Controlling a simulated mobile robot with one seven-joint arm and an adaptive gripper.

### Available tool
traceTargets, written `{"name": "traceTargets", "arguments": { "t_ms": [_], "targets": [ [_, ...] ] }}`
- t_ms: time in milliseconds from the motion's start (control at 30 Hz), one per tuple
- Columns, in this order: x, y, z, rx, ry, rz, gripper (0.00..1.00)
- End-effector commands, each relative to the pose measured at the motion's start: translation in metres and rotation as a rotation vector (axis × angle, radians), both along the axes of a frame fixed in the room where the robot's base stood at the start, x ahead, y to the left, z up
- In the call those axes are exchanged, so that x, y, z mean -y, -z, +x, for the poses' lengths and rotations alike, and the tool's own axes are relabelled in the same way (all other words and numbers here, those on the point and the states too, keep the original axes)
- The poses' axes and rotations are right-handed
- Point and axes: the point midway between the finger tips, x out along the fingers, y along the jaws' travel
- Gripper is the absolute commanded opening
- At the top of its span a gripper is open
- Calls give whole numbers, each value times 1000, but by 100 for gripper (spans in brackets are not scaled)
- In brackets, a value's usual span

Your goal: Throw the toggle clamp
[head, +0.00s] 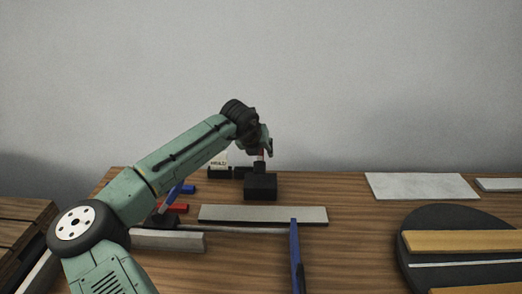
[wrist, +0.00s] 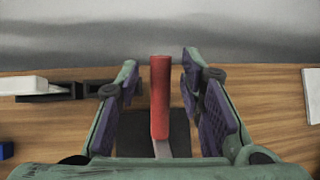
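The toggle clamp has a dark block base (head: 260,188) on the wooden table, near its back edge. Its red handle (head: 260,154) stands up from the base and is partly hidden by my gripper (head: 267,147) in the head view. In the wrist view the red handle (wrist: 160,98) rises on a pale metal lever (wrist: 162,149) above the dark base (wrist: 182,130). My gripper (wrist: 160,105) is open there, with one finger on each side of the handle. Gaps show on both sides, and neither finger pad visibly touches it.
A pale long board (head: 235,213) lies in front of the clamp. Blue (head: 184,189) and red (head: 176,208) pieces lie further left. A dark disc (head: 415,222) with wooden bars is at front right.

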Motion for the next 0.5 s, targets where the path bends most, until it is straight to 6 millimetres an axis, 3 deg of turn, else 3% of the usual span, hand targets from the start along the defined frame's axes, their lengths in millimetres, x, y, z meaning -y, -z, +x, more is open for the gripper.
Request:
{"name": "traceTargets", "arguments": {
  "t_ms": [500],
  "targets": [
    [-21, -74, -59, 1, -1, -1, 35]
  ]
}}
